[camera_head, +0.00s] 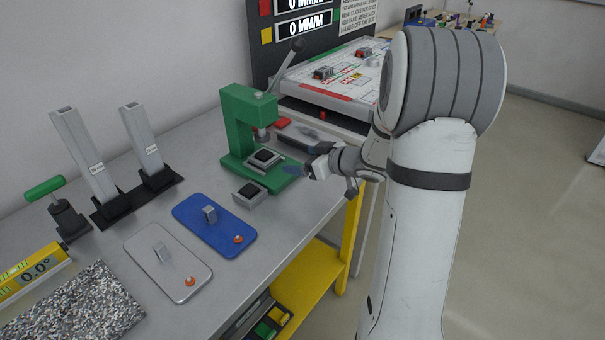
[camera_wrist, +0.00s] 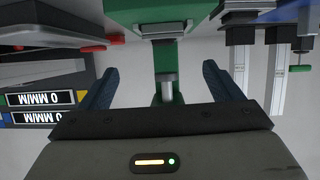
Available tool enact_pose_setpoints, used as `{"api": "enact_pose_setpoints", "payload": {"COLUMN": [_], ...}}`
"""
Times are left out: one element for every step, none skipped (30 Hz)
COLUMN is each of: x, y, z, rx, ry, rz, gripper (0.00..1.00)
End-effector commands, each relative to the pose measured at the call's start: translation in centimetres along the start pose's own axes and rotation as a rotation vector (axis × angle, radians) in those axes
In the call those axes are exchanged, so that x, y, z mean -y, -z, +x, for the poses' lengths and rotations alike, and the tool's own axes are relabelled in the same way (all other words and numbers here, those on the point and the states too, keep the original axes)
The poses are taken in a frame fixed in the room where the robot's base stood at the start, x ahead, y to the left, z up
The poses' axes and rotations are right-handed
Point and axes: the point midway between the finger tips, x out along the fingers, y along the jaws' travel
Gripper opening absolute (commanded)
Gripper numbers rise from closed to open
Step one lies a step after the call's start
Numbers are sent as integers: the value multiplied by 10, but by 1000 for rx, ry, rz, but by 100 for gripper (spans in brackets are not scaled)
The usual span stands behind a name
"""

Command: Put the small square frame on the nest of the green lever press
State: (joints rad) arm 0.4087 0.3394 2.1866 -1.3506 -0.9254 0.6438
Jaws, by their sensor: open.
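The green lever press (camera_head: 238,118) stands near the back edge of the bench, its lever raised to the upper right. On its base is a grey square piece with a black centre (camera_head: 264,158), under the ram; I cannot tell whether this is the bare nest or a frame seated on it. A similar small square frame with a black middle (camera_head: 250,194) lies on the bench just in front of the press. My gripper (camera_head: 298,170) is at the right side of the press base. In the wrist view its blue fingers (camera_wrist: 158,72) are spread with nothing between them, facing the press's green body (camera_wrist: 183,58).
A blue plate (camera_head: 205,237) and a grey plate (camera_head: 150,270) lie to the front left. Two upright grey columns (camera_head: 80,150) stand in a black base (camera_head: 115,210) at left. A white board (camera_head: 330,85) is behind on the right.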

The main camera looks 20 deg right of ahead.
Motion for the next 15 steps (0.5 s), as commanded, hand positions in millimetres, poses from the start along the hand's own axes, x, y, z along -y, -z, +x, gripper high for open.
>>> {"api": "enact_pose_setpoints", "payload": {"x": [-1, -3, -6, -8, -10, -13, -14, -13, -11, -8, -4, 4, 11, 22, 31], "y": [6, 9, 15, 19, 23, 28, 31, 34, 35, 35, 34, 31, 29, 25, 20], "z": [-2, -3, -6, -9, -13, -20, -26, -34, -45, -54, -63, -75, -84, -93, -108], "rx": [7, 17, 33, 50, 70, 101, 128, 158, 200, 235, 270, 320, 358, 399, 451], "ry": [-34, -63, -116, -162, -211, -284, -337, -389, -452, -494, -531, -572, -595, -601, -646], "rz": [-10, -17, -27, -33, -36, -38, -34, -28, -14, 1, 18, 48, 73, 97, 133], "gripper": [85, 85, 85, 85, 85, 85, 85, 85, 85, 85, 85, 85, 85, 85, 85]}}
